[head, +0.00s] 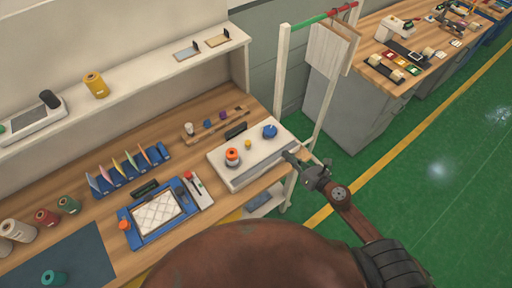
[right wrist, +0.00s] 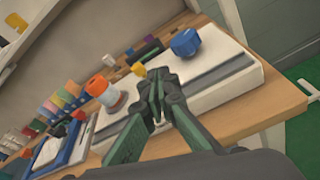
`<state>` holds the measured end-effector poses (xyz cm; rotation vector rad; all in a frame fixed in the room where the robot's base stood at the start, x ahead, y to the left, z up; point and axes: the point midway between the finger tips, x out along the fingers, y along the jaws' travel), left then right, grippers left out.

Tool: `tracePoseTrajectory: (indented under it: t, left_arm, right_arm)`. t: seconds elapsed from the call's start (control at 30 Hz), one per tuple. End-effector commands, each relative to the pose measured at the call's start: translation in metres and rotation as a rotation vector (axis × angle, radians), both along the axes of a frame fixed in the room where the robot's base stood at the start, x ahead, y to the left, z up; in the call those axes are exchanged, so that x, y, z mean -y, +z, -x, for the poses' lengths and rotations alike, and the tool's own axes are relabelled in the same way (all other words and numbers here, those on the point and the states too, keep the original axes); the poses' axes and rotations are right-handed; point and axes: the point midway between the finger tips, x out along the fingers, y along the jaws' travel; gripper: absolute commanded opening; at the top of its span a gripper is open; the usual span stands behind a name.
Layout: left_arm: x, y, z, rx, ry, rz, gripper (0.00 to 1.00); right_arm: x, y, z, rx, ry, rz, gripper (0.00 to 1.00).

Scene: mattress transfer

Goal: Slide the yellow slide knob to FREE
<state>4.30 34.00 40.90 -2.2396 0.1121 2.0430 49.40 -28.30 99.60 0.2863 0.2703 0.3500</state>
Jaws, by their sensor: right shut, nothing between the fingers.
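The yellow slide knob (head: 248,144) is a small yellow piece on a white panel (head: 222,173) on the wooden bench. It stands between an orange-topped knob (head: 232,154) and a blue knob (head: 270,131). In the right wrist view the yellow knob (right wrist: 139,70) shows just beyond my fingertips, partly hidden. No FREE label can be read. My right gripper (head: 290,156) is at the panel's right front edge, shut and empty. In the right wrist view the shut gripper (right wrist: 157,88) is over the panel, apart from the knob as far as I can tell. My left gripper is not in view.
A blue tray (head: 132,239) with a white quilted pad lies left of the panel. A rack of colored cards (head: 125,170) and thread spools stand further left. A white post frame (head: 281,75) rises behind the bench's right end. Green floor is free on the right.

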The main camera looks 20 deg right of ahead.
Motion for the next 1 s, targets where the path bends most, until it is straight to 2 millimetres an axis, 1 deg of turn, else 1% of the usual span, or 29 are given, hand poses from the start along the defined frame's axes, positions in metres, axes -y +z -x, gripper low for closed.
tracePoseTrajectory:
  t: [0.03, 0.13, 0.23, 0.33, 0.47, 0.8, 0.9, 1.0]
  left_arm:
    - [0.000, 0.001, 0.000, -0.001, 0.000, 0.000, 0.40]
    - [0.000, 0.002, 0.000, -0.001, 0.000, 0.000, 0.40]
    - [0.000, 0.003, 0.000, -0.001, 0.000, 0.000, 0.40]
    - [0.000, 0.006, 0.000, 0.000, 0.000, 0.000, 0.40]
    - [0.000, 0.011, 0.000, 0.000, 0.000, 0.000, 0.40]
    - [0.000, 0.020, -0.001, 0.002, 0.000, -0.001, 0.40]
    - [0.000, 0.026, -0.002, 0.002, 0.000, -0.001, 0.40]
    - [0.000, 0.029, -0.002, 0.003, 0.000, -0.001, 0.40]
  right_arm:
    - [-0.013, 0.000, 0.006, 0.022, 0.081, 0.110, 0.00]
    - [-0.028, -0.004, 0.016, 0.051, 0.188, 0.259, 0.00]
    - [-0.035, -0.008, 0.018, 0.063, 0.235, 0.325, 0.00]
    - [-0.040, -0.011, 0.012, 0.065, 0.244, 0.336, 0.00]
    - [-0.051, -0.016, -0.006, 0.066, 0.241, 0.332, 0.00]
    - [-0.086, -0.038, -0.062, 0.063, 0.240, 0.329, 0.00]
    - [-0.094, -0.036, -0.076, 0.065, 0.240, 0.329, 0.00]
    - [-0.100, -0.037, -0.086, 0.064, 0.239, 0.328, 0.00]
